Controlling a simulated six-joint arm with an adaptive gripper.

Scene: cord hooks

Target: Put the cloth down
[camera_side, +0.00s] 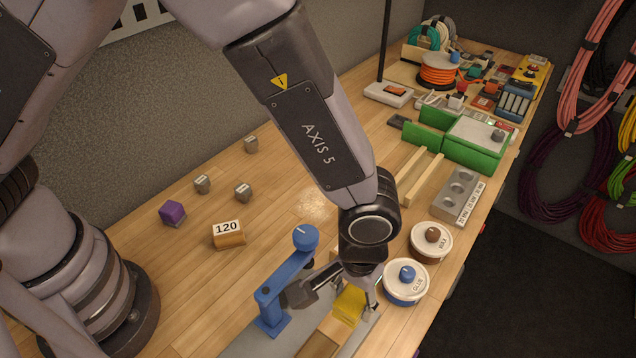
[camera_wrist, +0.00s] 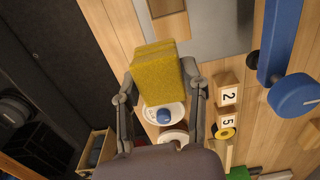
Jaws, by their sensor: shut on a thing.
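The cloth (camera_side: 350,304) is a yellow folded pad with a rough surface. In the wrist view the cloth (camera_wrist: 157,72) sits between the two fingers of my gripper (camera_wrist: 160,82), which is shut on it. In the side view my gripper (camera_side: 338,287) points down beside the blue stand, partly hiding the cloth. The cloth is over or close to the grey plate (camera_side: 262,343) and a wooden block (camera_side: 318,344); I cannot tell whether it touches them.
A blue stand with a round knob (camera_side: 305,237) rises left of my gripper. Two lidded jars, one blue-knobbed (camera_side: 406,283) and one brown-knobbed (camera_side: 431,240), stand to the right near the bench edge. A block marked 120 (camera_side: 228,235) lies left, with bare bench around it.

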